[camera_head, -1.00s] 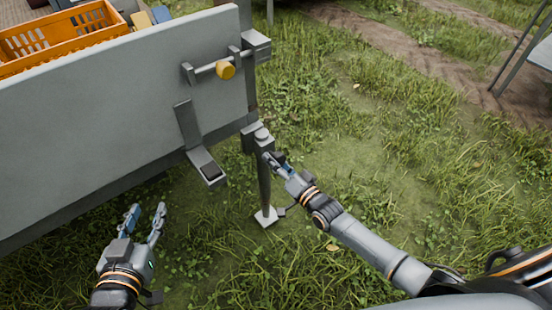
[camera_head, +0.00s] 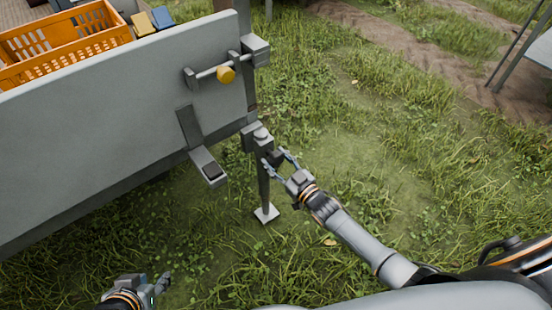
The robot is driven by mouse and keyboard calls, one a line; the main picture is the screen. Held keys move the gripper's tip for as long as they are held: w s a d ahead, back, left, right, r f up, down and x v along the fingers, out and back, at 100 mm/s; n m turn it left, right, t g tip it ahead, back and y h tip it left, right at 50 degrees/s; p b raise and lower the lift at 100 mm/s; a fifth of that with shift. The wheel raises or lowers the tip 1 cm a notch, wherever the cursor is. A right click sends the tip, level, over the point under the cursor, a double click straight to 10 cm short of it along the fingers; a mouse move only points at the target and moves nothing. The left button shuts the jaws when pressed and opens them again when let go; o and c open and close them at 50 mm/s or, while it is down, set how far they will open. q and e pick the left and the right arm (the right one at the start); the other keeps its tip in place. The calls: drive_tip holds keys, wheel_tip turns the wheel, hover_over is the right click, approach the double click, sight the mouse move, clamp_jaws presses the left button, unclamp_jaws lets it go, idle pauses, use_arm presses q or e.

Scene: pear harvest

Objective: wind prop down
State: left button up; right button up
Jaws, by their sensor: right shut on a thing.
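The prop (camera_head: 264,190) is a grey upright post with a pale square foot plate (camera_head: 266,215), mounted at the near corner of the trailer. The plate is at grass level; I cannot tell whether it presses on the ground. My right gripper (camera_head: 279,160) is at the upper part of the prop, shut on its dark crank handle (camera_head: 274,156), which the fingers partly hide. My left gripper (camera_head: 160,286) is at the bottom edge, away from the prop and partly cut off; its jaw opening is unclear.
The grey trailer side board (camera_head: 110,120) fills the left, with a yellow-knobbed latch (camera_head: 226,75) and a bracket (camera_head: 209,168) jutting out. An orange crate (camera_head: 65,45) is on the trailer. Open grass (camera_head: 380,150) lies to the right.

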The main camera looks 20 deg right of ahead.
drive_tip(key=shift+n, duration=1)
drive_tip(key=n, duration=0.2)
drive_tip(key=shift+n, duration=0.3)
drive_tip(key=shift+d+n, duration=0.1)
drive_tip(key=shift+n, duration=0.8)
drive_tip(key=n, duration=0.2)
drive_tip(key=shift+n, duration=0.9)
drive_tip(key=n, duration=0.2)
drive_tip(key=shift+n, duration=0.3)
drive_tip(key=shift+d+n+b, duration=0.1)
drive_tip(key=shift+n+b, duration=0.4)
drive_tip(key=shift+n, duration=0.5)
use_arm(q)
drive_tip(key=w+d+r+t, duration=0.2)
drive_tip(key=w+r+t, duration=0.1)
drive_tip(key=w, duration=0.2)
drive_tip(key=shift+w+h, duration=0.2)
drive_tip(key=shift+h, duration=0.2)
use_arm(e)
drive_tip(key=shift+r+n, duration=0.15)
drive_tip(key=shift+n, duration=0.85)
use_arm(q)
drive_tip(key=shift+r, duration=0.15)
